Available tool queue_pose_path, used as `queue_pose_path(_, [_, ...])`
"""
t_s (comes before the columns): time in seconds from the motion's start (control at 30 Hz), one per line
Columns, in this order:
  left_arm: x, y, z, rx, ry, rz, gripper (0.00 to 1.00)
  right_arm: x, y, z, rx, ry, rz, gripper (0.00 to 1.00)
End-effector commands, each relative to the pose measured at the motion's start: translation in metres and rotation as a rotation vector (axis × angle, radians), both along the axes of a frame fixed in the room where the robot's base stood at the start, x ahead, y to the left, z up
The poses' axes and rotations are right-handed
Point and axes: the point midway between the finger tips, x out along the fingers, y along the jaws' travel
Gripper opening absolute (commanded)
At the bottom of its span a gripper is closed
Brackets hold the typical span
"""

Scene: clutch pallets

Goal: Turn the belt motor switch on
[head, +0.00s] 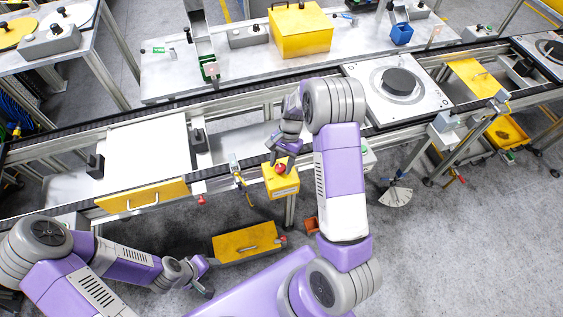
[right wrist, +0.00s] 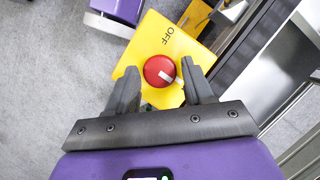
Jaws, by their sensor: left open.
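The belt motor switch is a yellow box (head: 281,183) at the front edge of the conveyor, with a red round knob (right wrist: 160,71) on its face. In the right wrist view the word OFF is printed on the box, and a white mark on the knob points toward the right finger. My right gripper (head: 279,157) is over the box, its two fingers open on either side of the knob, with a narrow gap at each side. My left gripper (head: 206,280) is open and empty, low at the left.
The conveyor frame (head: 230,165) runs behind the switch, with a white pallet (head: 398,90) at the right. A yellow drawer front (head: 143,197) lies left of the switch. A lower yellow panel (head: 246,241) is near my left gripper.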

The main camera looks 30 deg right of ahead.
Motion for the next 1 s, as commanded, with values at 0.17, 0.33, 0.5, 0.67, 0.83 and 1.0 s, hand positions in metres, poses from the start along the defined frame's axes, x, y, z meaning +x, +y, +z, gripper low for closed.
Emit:
queue_pose_path(0.17, [0.000,0.000,0.000,0.000,0.000,0.000,0.57,0.000,0.000,0.000,0.000,0.000,0.001,0.64])
queue_pose_path(0.33, [0.000,0.000,0.000,0.000,0.000,0.000,0.57,0.000,0.000,0.000,0.000,0.000,0.002,0.64])
queue_pose_path(0.5, [0.000,0.000,0.000,0.000,0.000,0.000,0.57,0.004,-0.005,0.014,-0.001,-0.005,0.002,0.64])
queue_pose_path(0.67, [0.000,0.000,0.000,0.000,0.000,0.000,0.57,0.009,-0.014,0.040,-0.001,-0.004,0.003,0.64])
queue_pose_path(0.83, [0.000,0.000,0.001,0.000,0.000,0.000,0.57,0.013,-0.022,0.062,0.000,-0.002,0.001,0.64])
queue_pose_path(1.0, [0.000,0.000,0.001,0.000,0.000,0.000,0.57,0.015,-0.025,0.070,0.000,-0.001,0.002,0.64])
